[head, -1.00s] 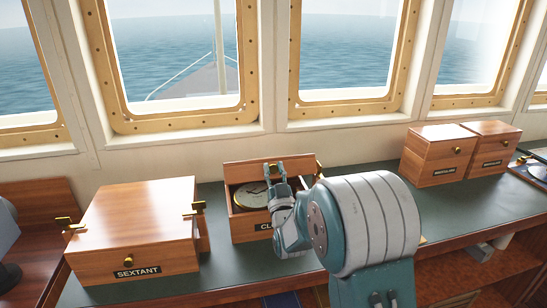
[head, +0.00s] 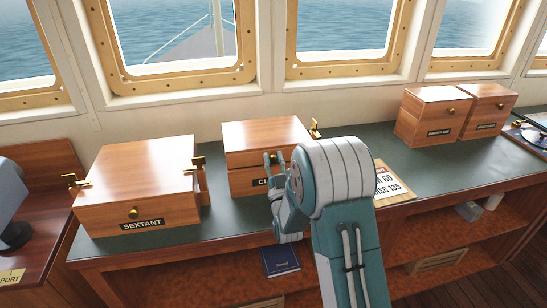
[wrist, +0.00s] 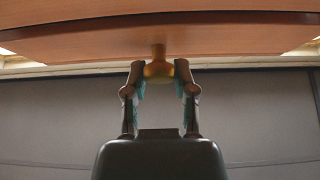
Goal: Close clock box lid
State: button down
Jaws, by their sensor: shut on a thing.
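The wooden clock box (head: 243,181) stands on the green counter, its label partly hidden by my arm. My gripper (head: 274,162) is at the front of the lid. In the wrist view, the two fingertips of my gripper (wrist: 161,82) are shut on the lid's brass knob (wrist: 158,70), below the wooden lid edge. My arm hides the box's front right part.
The closed sextant box (head: 138,172) stands to the left, with brass latches. Two smaller wooden boxes (head: 430,115) stand at the right. A placard (head: 393,182) lies right of my arm. The counter (head: 350,146) is clear behind it. A blue book (head: 281,261) lies on the shelf below.

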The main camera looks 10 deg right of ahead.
jog(key=shift+f, duration=0.1)
jog(key=shift+c, duration=2.2)
grip_release()
jog(key=shift+w, duration=0.15)
jog(key=s, duration=1.3)
jog(key=shift+f, duration=0.35)
jog(key=shift+a+r, duration=0.1)
